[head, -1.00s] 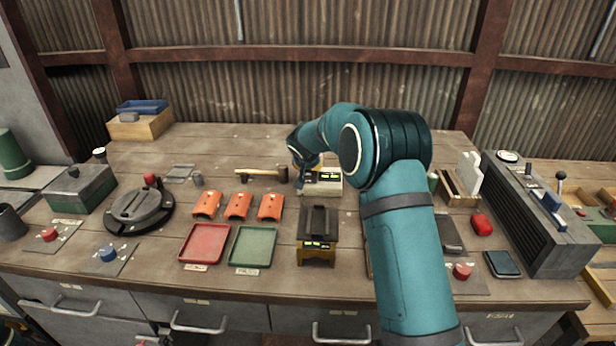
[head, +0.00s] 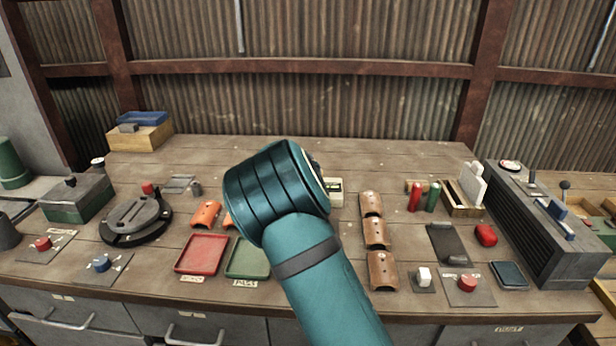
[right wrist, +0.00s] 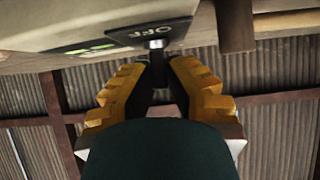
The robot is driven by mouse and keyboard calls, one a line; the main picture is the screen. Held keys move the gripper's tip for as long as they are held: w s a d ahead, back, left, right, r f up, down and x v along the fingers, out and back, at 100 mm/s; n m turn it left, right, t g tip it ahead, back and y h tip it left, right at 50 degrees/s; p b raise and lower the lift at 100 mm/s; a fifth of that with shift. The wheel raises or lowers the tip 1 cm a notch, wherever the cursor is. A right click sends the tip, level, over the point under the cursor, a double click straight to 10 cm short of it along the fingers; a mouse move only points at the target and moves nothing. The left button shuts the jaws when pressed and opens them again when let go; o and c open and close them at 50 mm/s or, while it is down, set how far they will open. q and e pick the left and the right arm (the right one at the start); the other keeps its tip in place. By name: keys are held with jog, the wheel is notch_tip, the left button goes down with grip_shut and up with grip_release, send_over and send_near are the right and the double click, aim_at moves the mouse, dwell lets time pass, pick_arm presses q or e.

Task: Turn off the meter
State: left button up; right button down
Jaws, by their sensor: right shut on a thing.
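The meter (head: 336,192) is a cream box near the middle of the bench. In the head view my right arm hides most of it. In the right wrist view the meter (right wrist: 75,22) shows with a green-lit display (right wrist: 90,49) and a dark panel marked OFF. A small metal switch (right wrist: 156,44) sticks out beside that marking. My right gripper (right wrist: 156,66), with yellow fingers and dark tips, is shut on this switch. The exact contact is small and dark. In the head view this gripper is hidden behind my arm. My left gripper is not in view.
A red tray (head: 202,254) and a green tray (head: 247,258) lie left of my arm. Several brown curved pieces (head: 376,233) stand in a column to its right. A dark ribbed machine (head: 540,220) stands at the right. The back of the bench is mostly clear.

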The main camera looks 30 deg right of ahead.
dwell(0.6)
jog(key=c, duration=1)
grip_release()
jog(key=shift+f, duration=0.1)
jog(key=v, duration=1.2)
jog(key=shift+s+f, duration=0.1)
